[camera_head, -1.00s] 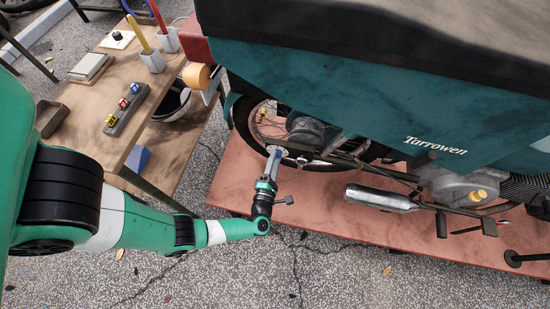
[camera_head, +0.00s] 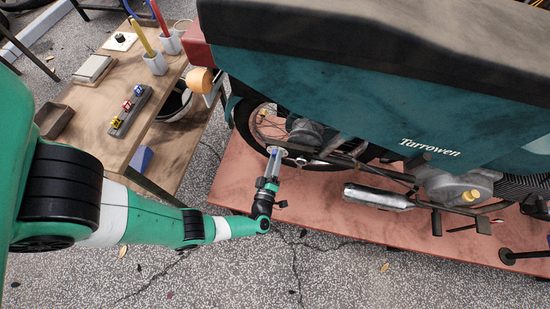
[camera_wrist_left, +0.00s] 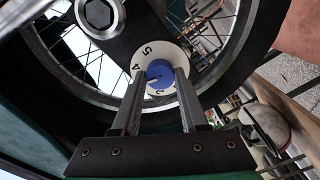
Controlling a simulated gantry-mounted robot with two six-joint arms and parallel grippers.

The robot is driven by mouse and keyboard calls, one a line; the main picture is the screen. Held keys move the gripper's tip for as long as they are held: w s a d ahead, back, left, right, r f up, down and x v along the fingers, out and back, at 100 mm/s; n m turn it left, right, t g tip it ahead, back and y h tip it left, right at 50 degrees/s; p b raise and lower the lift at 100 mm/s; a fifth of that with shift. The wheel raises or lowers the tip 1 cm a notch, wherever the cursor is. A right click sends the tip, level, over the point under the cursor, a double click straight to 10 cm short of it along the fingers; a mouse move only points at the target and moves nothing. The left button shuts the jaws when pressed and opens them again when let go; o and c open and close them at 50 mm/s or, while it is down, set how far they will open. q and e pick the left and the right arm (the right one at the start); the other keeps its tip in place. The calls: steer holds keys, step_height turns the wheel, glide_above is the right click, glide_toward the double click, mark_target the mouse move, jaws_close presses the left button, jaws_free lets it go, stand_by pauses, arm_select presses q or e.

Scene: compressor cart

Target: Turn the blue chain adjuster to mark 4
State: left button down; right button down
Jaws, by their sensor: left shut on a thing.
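The blue chain adjuster (camera_wrist_left: 160,74) is a round knob in front of a white dial (camera_wrist_left: 160,52) by the rear wheel. The marks 5 and 4 show on the dial's upper left; lower marks are partly covered by my fingers. My left gripper (camera_wrist_left: 159,82) is shut on the knob, one finger on each side. A small pale mark shows on the knob's lower left, but I cannot tell exactly which number it faces. In the head view, my left gripper (camera_head: 275,157) reaches the rear wheel hub, and the fingers largely hide the adjuster. My right gripper is not in view.
The teal-covered motorcycle (camera_head: 370,95) stands on a reddish platform (camera_head: 235,190). A silver exhaust (camera_head: 378,197) lies right of my gripper. A large bolt (camera_wrist_left: 99,14) sits beside the dial. A wooden workbench (camera_head: 90,125) with small items stands at left.

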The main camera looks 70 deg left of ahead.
arm_select(q)
steer(key=m+p, duration=0.1)
steer(key=m, duration=0.4)
steer(key=shift+r+m, duration=0.1)
steer(key=shift+m, duration=0.3)
stand_by(0.4)
steer(key=shift+c, duration=2.1)
jaws_free()
steer(key=p+v, duration=0.1)
steer(key=v, duration=1)
steer(key=shift+d, duration=0.3)
steer(key=shift+s, duration=0.1)
